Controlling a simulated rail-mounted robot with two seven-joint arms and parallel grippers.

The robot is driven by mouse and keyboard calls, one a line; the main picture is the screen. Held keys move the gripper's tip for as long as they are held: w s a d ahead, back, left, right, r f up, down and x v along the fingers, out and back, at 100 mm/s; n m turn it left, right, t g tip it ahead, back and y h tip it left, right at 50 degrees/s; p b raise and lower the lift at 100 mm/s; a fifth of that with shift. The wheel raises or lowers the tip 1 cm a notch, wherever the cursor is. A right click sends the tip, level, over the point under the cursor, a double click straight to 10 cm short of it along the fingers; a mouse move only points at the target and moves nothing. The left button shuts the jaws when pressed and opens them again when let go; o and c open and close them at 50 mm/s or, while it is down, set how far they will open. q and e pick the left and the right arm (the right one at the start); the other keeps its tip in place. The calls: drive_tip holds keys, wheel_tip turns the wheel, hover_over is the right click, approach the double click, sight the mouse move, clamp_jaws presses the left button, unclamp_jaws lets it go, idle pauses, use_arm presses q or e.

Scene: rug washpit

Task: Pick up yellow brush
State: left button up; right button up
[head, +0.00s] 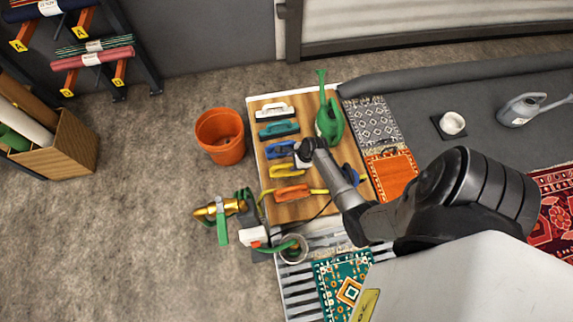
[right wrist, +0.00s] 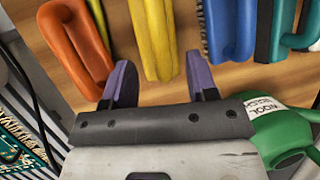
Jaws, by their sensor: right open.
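The yellow brush (head: 289,170) lies on the wooden board, between the blue brush (head: 279,150) and the orange brush (head: 294,191) in the head view. My right gripper (head: 303,160) is over the board, close to the right end of the yellow brush. In the right wrist view, the yellow brush (right wrist: 154,38) points toward the gap between the two purple fingertips of the right gripper (right wrist: 162,82). The jaws are open and empty, and the brush appears to lie just beyond them. My left gripper is not in view.
The board (head: 289,212) also holds a white brush (head: 275,113), a teal brush (head: 278,130) and a green jug (head: 329,119), which is beside my gripper in the wrist view (right wrist: 284,135). An orange bucket (head: 221,153) stands left of the board. Open floor lies further left.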

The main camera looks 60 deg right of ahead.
sight(289, 164)
drive_tip(key=shift+w+a+f+b, duration=0.1)
drive_tip(key=shift+f+b, duration=0.15)
drive_tip(key=shift+f, duration=0.1)
drive_tip(key=shift+w+a+f+b, duration=0.1)
drive_tip(key=shift+f+b, duration=0.15)
drive_tip(key=shift+f, duration=0.1)
drive_tip(key=b+x, duration=0.3)
drive_tip(key=x, duration=0.1)
drive_tip(key=shift+w+d, duration=0.1)
drive_tip(key=shift+w, duration=0.1)
drive_tip(key=shift+c, duration=0.2)
drive_tip(key=c, duration=0.5)
clamp_jaws()
